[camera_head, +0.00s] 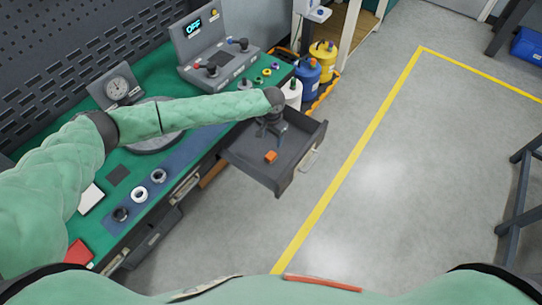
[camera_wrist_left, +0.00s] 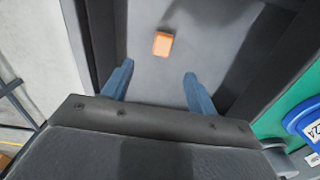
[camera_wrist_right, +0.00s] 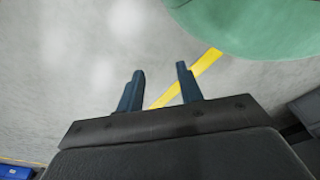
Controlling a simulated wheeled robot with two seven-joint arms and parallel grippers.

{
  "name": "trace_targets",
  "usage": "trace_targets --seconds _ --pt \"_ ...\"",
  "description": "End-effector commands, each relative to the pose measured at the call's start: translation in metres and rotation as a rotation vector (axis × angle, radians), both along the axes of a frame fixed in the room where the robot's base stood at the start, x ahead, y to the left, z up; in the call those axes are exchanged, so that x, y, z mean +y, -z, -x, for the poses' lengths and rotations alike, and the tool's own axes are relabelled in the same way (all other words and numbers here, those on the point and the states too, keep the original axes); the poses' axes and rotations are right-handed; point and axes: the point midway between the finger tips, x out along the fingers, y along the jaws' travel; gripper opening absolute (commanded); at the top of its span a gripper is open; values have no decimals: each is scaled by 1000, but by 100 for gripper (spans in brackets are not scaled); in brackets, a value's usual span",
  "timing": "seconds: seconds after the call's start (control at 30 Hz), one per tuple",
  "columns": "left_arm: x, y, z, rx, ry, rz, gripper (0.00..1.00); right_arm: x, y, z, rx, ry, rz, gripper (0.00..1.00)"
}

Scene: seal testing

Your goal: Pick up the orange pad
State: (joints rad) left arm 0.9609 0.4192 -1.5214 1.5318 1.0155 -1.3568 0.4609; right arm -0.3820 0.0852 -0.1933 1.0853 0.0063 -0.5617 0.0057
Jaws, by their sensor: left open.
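The orange pad (camera_head: 270,157) is a small block lying on the floor of the open drawer (camera_head: 245,158). It also shows in the left wrist view (camera_wrist_left: 162,44), beyond the fingertips and roughly between their lines. My left gripper (camera_head: 268,132) points down over the drawer, apart from the pad. In the left wrist view (camera_wrist_left: 156,75) its two blue fingers are open with nothing between them. My right gripper (camera_wrist_right: 160,75) shows only in its wrist view. Its fingers are apart and empty above the grey floor with the yellow line.
The drawer walls (camera_wrist_left: 102,35) rise around the pad. The green bench (camera_head: 150,170) carries a dial gauge (camera_head: 117,88), a control box (camera_head: 205,50) and several rings. Blue and yellow containers (camera_head: 308,76) stand behind the drawer.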

Motion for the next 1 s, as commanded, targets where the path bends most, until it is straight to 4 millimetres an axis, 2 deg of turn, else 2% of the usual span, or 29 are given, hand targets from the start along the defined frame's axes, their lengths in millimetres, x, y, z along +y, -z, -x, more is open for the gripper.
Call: trace_targets --seconds 0.03,0.17,0.4,0.6,0.73,1.0 --pt "0 9 0 0 0 0 58 3 0 -7 -3 1 -3 36" --pt "0 23 0 0 0 0 58 11 -15 -27 -7 4 -8 36" --pt "0 50 0 0 0 0 58 26 -57 -63 -9 11 -21 36" --pt "0 58 0 0 0 0 58 30 -81 -75 -7 13 -25 36" --pt "0 65 -1 0 -2 0 58 29 -79 -74 -9 12 -23 36" --pt "0 85 -2 -1 -1 -1 58 24 -63 -70 -19 9 -18 36"
